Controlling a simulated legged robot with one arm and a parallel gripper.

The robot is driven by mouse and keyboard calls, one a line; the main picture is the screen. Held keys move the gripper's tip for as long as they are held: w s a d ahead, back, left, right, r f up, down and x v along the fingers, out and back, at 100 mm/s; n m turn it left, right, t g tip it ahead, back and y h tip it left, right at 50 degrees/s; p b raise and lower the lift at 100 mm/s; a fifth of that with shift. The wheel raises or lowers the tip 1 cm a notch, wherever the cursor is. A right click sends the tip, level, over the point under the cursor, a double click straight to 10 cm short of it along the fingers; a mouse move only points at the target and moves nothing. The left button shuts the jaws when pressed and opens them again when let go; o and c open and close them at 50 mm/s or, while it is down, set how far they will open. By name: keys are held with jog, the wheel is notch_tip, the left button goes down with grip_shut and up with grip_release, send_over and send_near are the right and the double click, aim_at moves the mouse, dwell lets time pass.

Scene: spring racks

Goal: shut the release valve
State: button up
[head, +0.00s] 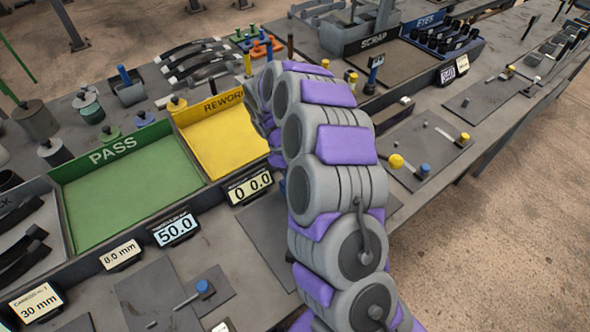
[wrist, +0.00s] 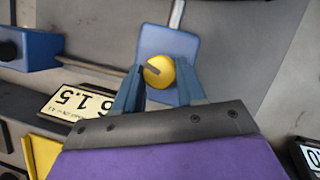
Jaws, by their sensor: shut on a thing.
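In the wrist view, my gripper (wrist: 158,85) has its two blue-grey fingers on either side of a round yellow knob (wrist: 159,71) with a dark slot, and it is shut on it. The knob sits in front of a blue plate (wrist: 183,47), with a pale rod (wrist: 177,14) running up from the plate. No label names the release valve, so I cannot confirm from the pictures that this knob is part of it. In the head view, my grey and purple arm hides the gripper and the held knob.
In the wrist view, a display (wrist: 77,104) and a blue block (wrist: 28,48) lie left of the knob. In the head view, green PASS (head: 130,190) and yellow REWORK (head: 222,140) trays stand left of my arm. A yellow knob (head: 396,161) stands right.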

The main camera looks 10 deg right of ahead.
jog(key=m+p, duration=0.1)
jog(key=m, duration=0.1)
jog(key=m+y+p, duration=0.1)
jog(key=m, duration=0.1)
jog(key=m+g+y+p, duration=0.1)
jog(key=m+p, duration=0.1)
jog(key=shift+w+d+r, duration=0.1)
jog(key=shift+d, duration=0.15)
jog(key=m+y+p, duration=0.2)
jog(key=m, duration=0.3)
jog(key=shift+d+p, duration=0.1)
jog(key=shift+p, duration=0.25)
jog(key=shift+m+y+p, duration=0.55)
jog(key=shift+m+y, duration=0.05)
jog(key=shift+m, duration=0.7)
jog(key=o, duration=1)
jog(key=shift+o, duration=0.2)
